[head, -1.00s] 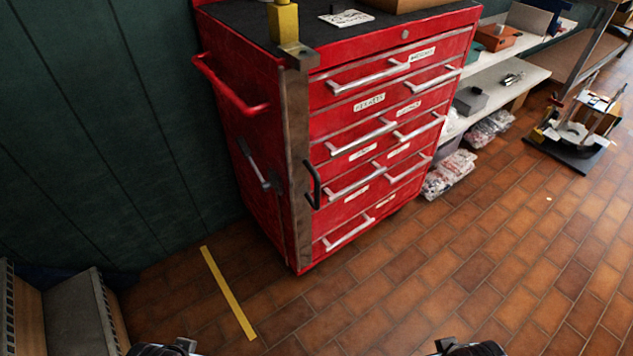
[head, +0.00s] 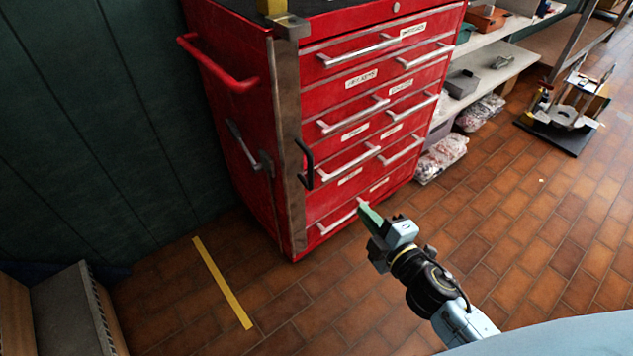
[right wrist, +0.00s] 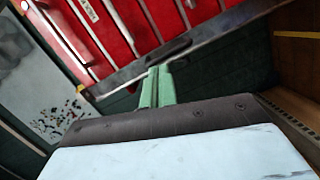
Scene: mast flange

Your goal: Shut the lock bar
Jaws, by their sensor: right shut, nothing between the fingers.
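The lock bar (head: 287,140) is a long upright brownish metal strip along the left front edge of the red tool cabinet (head: 330,105). A black handle (head: 305,163) sits on it at mid height. In the right wrist view the lock bar (right wrist: 205,42) runs diagonally, with its dark handle (right wrist: 168,50) just beyond my fingertips. My right gripper (head: 366,210) has green fingers, shut and empty, in front of the lower drawers and to the right of the handle. Its fingers also show in the right wrist view (right wrist: 158,72). My left gripper is out of view.
A red side rail (head: 215,65) sticks out on the cabinet's left side. Shelves (head: 500,65) and a dark-based stand (head: 565,120) are at the right. A yellow floor strip (head: 222,283) lies left of the cabinet. The tiled floor in front is clear.

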